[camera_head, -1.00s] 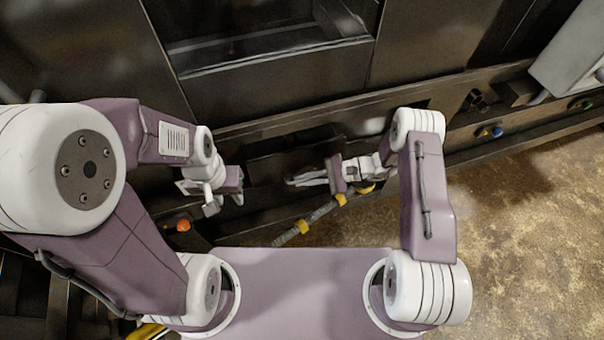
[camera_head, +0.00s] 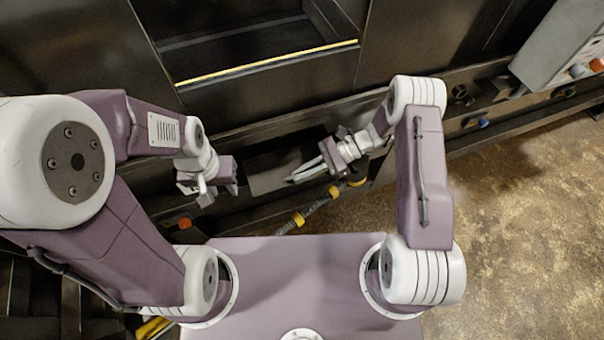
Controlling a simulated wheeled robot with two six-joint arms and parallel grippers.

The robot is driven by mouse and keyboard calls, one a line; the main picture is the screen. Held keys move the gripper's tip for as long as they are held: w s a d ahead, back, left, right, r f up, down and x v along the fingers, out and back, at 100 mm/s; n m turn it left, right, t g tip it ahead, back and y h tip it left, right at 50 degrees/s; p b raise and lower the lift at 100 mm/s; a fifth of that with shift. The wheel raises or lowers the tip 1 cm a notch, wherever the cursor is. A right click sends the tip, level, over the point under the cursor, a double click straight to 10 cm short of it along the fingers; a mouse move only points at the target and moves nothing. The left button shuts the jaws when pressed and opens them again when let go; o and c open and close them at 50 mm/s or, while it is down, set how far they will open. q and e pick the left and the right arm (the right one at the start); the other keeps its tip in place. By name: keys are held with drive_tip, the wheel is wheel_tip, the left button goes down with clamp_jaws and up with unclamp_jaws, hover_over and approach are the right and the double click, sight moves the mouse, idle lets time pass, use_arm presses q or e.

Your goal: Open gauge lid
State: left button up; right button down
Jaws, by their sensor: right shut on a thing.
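The gauge lid (camera_head: 268,178) looks like a dark flat panel low on the machine's front, between my two grippers, and it seems tilted. My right gripper (camera_head: 297,178) reaches in from the right. Its pale fingers are shut at the right edge of this panel. The exact contact is dark and hard to make out. My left gripper (camera_head: 212,194) hangs to the left of the panel, apart from it. Its fingers point downward, and their gap is unclear. No gauge face can be made out.
A large dark opening (camera_head: 255,50) with a yellow-lit lip is above. A yellow-banded hose (camera_head: 318,207) runs below my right gripper. An orange knob (camera_head: 184,223) sits at lower left. A grey box (camera_head: 560,45) stands at upper right. Brown floor (camera_head: 520,220) is free on the right.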

sight(301, 163)
wheel_tip(301, 163, up, 2)
drive_tip(key=shift+w+r+p, duration=0.15)
drive_tip(key=shift+r+p, duration=0.1)
drive_tip(key=shift+p, duration=0.1)
drive_tip(key=shift+w+a+r+p, duration=0.1)
drive_tip(key=shift+w+r+p, duration=0.1)
drive_tip(key=shift+r, duration=0.3)
drive_tip(key=shift+w+a+r+p, duration=0.1)
drive_tip(key=shift+w+r, duration=0.05)
drive_tip(key=shift+r, duration=0.3)
drive_tip(key=c, duration=1.8)
unclamp_jaws()
